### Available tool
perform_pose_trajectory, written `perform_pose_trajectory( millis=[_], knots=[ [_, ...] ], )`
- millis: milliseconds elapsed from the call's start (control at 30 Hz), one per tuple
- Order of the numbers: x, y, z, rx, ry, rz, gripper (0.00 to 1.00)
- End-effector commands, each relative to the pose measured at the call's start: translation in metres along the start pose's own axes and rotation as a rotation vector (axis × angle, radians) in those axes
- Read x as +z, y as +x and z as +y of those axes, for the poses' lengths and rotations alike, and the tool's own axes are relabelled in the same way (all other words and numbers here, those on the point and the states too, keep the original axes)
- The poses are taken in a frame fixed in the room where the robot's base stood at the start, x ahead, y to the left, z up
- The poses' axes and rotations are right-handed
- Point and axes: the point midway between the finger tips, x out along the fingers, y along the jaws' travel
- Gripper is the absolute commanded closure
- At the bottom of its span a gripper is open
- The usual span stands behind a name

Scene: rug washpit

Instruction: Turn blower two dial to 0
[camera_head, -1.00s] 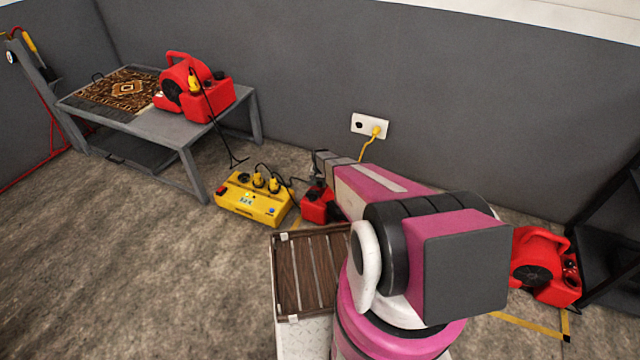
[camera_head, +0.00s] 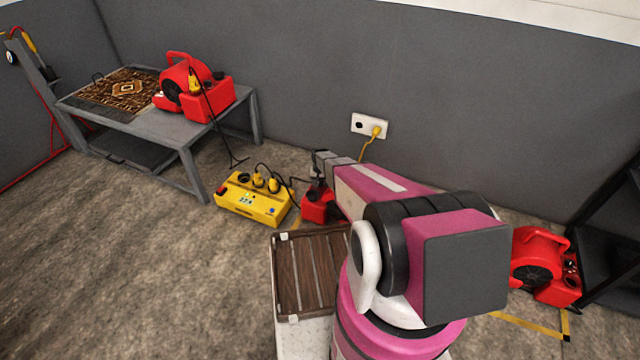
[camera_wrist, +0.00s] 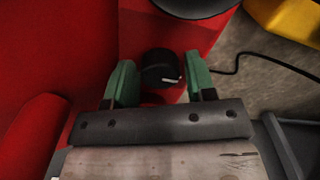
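A red blower (camera_head: 317,207) stands on the floor, mostly hidden behind my arm in the head view. In the wrist view its red body (camera_wrist: 60,60) fills the left and top. A black round dial (camera_wrist: 161,68) with a white pointer mark sits on the blower. The pointer is towards the lower right of the dial. My gripper (camera_wrist: 160,80) has green fingertips, one on each side of the dial. The fingers are apart, with slim gaps to the dial, so they do not appear to grip it. Any scale marks around the dial cannot be read.
A yellow power box (camera_head: 253,200) with plugs and cables stands left of this blower. Another red blower (camera_head: 196,95) is on the grey table (camera_head: 150,125), and another (camera_head: 543,265) is at the right. A slatted wooden crate (camera_head: 312,270) is near my base.

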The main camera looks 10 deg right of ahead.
Motion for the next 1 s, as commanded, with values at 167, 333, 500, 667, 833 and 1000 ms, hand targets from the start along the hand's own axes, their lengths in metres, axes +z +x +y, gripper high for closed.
perform_pose_trajectory(
  millis=[167,333,500,667,833,1000],
  knots=[
    [0.000,0.000,0.000,0.000,0.001,0.000,0.49],
    [0.001,-0.008,0.000,0.000,0.001,0.001,0.49],
    [0.001,-0.029,0.000,0.000,0.001,0.002,0.49],
    [0.002,-0.058,0.000,0.000,0.001,0.002,0.49],
    [0.002,-0.089,0.000,0.000,0.000,0.002,0.49],
    [0.001,-0.106,0.000,0.000,0.000,0.000,0.49]
  ],
)
